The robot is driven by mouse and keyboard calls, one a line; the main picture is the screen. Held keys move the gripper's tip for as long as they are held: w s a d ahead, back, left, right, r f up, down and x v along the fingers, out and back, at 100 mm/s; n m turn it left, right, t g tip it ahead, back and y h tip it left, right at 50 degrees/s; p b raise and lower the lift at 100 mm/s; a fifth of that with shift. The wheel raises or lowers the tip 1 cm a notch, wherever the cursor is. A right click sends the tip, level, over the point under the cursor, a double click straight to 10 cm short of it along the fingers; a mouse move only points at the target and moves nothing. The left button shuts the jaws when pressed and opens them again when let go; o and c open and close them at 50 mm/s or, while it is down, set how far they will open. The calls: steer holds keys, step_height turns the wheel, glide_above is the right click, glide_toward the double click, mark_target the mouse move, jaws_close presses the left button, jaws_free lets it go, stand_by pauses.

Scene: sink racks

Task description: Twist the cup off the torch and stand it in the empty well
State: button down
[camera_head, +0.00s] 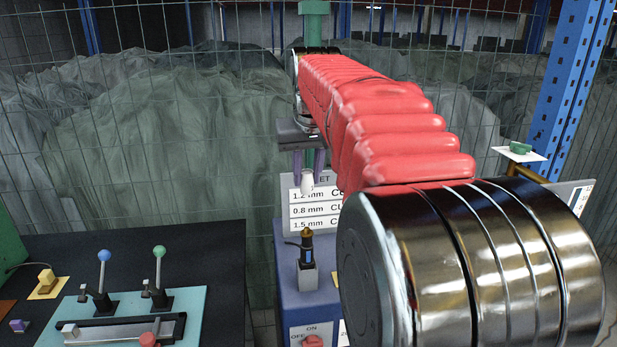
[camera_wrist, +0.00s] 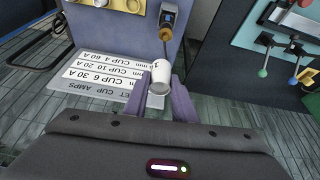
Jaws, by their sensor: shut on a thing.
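The white cup (camera_head: 307,181) is between the purple fingers of my gripper (camera_head: 308,165), which are shut on it. In the wrist view the cup (camera_wrist: 160,74) shows a dark mark on its side, between the fingertips (camera_wrist: 161,88). The torch (camera_head: 307,250), dark with a copper-coloured tip, stands upright in a grey holder on the blue cabinet. The cup is above the torch tip, with a visible gap in the head view. The torch (camera_wrist: 169,20) also shows in the wrist view. I cannot make out the empty well.
A label board (camera_head: 316,205) stands behind the torch, close to the cup. The blue cabinet (camera_head: 290,285) has a red knob (camera_head: 312,341). To the left, a dark bench (camera_head: 215,262) carries a teal panel (camera_head: 190,318) with levers. Wire mesh and draped heaps are behind.

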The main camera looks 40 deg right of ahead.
mark_target(307, 171)
steer(key=shift+r, duration=0.65)
steer(key=shift+r, duration=0.35)
steer(key=shift+r, duration=0.7)
steer(key=shift+r, duration=0.3)
steer(key=shift+r, duration=0.5)
steer(key=shift+w, duration=0.1)
